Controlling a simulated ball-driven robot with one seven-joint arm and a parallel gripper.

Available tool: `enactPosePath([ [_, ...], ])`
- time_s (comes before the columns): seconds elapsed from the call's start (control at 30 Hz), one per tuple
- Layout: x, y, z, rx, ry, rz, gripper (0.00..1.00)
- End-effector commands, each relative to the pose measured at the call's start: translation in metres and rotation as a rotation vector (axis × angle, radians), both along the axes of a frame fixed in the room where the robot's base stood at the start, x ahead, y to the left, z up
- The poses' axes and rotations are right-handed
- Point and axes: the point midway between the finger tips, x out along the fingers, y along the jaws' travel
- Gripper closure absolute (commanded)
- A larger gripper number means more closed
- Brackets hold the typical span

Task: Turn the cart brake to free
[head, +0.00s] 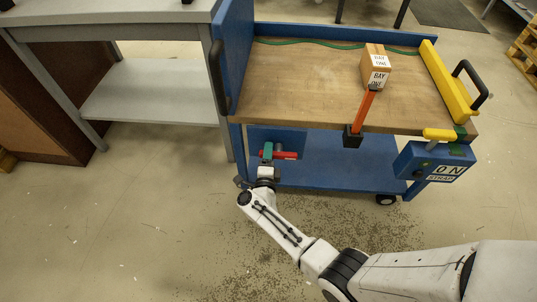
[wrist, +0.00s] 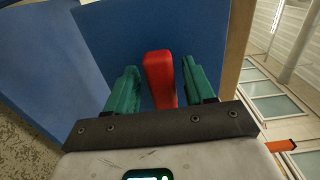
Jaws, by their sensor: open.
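A red handle (wrist: 160,80), which I take to be the cart's brake lever, stands out in front of a blue panel on the cart (head: 340,168). In the head view it (head: 285,155) shows low at the cart's left end, just right of my gripper (head: 268,150). In the wrist view my gripper (wrist: 159,82) is open, with its teal fingers on either side of the handle. Narrow gaps seem to show on both sides. The handle's lower end is hidden behind my gripper's dark bar. I cannot read any brake marking.
The cart's wooden top (head: 310,85) carries a box labelled BAY ONE (head: 375,70) and a yellow bar (head: 448,82). An orange lever (head: 365,110) and a blue box reading ON STRAP (head: 432,165) are on its front side. A grey bench (head: 110,32) stands left.

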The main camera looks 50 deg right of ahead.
Motion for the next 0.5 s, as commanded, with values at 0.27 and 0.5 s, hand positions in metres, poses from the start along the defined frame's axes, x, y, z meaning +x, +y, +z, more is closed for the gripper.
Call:
enactPosePath([
  [0.27,-0.007,0.01,0.002,0.0,0.0,0.001,0.47],
  [0.5,-0.034,0.045,0.003,-0.001,0.001,0.004,0.47],
])
